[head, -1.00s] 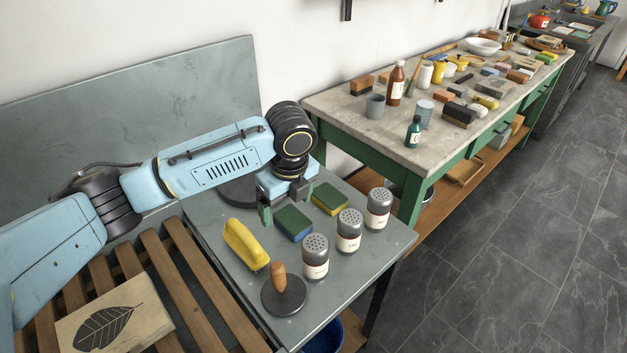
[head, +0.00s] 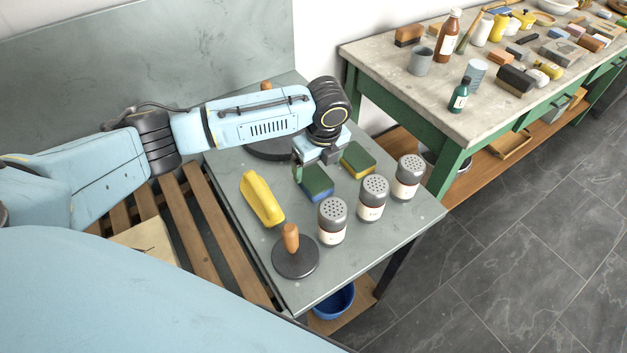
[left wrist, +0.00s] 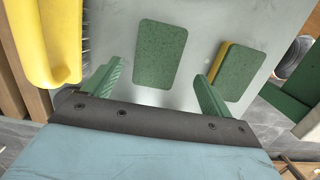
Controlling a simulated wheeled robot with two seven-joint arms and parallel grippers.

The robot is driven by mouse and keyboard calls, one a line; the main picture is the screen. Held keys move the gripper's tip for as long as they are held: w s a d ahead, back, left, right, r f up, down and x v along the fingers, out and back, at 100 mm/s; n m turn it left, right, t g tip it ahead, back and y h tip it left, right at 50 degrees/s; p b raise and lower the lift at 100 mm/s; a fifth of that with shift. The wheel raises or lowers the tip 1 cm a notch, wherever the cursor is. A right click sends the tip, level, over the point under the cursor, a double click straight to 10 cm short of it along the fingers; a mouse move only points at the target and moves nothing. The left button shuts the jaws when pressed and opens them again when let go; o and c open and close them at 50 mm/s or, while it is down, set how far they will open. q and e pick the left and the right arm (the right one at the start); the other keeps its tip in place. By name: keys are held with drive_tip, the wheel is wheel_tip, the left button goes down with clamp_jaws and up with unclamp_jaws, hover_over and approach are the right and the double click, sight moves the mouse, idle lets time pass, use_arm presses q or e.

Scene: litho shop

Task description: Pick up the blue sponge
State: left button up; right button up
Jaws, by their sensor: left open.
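The blue sponge (head: 316,190) has a dark green top and a blue side. It lies flat on the grey table, between a yellow brush and a yellow sponge with a green top (head: 358,159). In the left wrist view the blue sponge (left wrist: 160,53) shows only its green face, beyond and between the fingertips. The yellow sponge (left wrist: 233,72) is close to the right finger there. My left gripper (head: 312,170) is open and empty, just behind and above the blue sponge; it also shows in the left wrist view (left wrist: 158,78). My right gripper is not in view.
A yellow brush (head: 261,199) lies left of the blue sponge. Several shakers (head: 332,221) stand in front and to the right. A round disc with a wooden handle (head: 295,256) stands near the front edge. A cluttered green workbench (head: 440,122) stands at right.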

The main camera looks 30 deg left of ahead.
sight(313, 176)
use_arm(q)
drive_tip(key=f, duration=0.2)
drive_tip(key=a+f, duration=0.1)
drive_tip(key=f, duration=0.1)
drive_tip(key=c, duration=1.1)
